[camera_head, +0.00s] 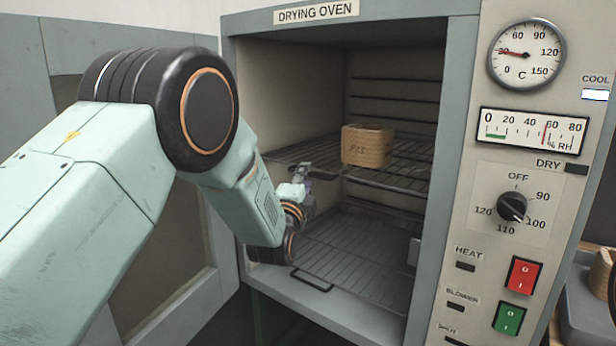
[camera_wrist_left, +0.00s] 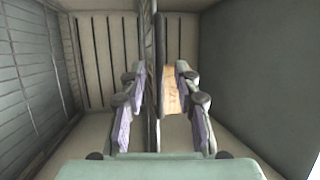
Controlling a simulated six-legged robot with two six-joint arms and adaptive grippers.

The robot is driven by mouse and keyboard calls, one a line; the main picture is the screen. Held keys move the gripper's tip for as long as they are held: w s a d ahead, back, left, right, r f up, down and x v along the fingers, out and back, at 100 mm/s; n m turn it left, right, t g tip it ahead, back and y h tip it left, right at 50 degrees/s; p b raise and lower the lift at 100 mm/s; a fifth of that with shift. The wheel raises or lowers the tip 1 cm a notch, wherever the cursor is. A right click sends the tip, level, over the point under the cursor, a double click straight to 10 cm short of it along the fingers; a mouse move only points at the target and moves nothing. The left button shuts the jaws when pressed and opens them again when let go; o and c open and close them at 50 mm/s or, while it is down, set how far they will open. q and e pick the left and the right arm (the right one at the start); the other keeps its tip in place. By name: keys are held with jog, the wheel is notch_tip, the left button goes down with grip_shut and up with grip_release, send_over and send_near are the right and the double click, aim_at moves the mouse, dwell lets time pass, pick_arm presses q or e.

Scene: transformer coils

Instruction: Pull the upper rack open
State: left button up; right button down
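The upper rack (camera_head: 408,180) is a dark wire shelf inside the drying oven (camera_head: 232,130), seen in the head view. A tan coil (camera_head: 367,148) marked P21 sits on it. My left gripper (camera_head: 300,172) is at the rack's front left edge, and the rack's handle there is largely hidden by it. In the left wrist view, my left gripper (camera_wrist_left: 159,72) is open, with one finger on each side of the rack (camera_wrist_left: 149,40), seen edge-on; gaps show on both sides. My right gripper is not in view.
A lower rack (camera_head: 350,255) with a front handle loop (camera_head: 312,281) lies below, empty. The oven door (camera_head: 160,290) stands open at left, behind my left arm. The control panel (camera_head: 515,190) is at right. Another coil (camera_head: 602,275) shows at the right edge.

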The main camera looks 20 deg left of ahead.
pick_arm(q)
jog(key=shift+w+d, duration=0.15)
jog(key=shift+w, duration=0.85)
jog(key=shift+w+a+r, duration=0.2)
jog(key=shift+a, duration=0.05)
jog(key=shift+d, duration=0.15)
grip_shut()
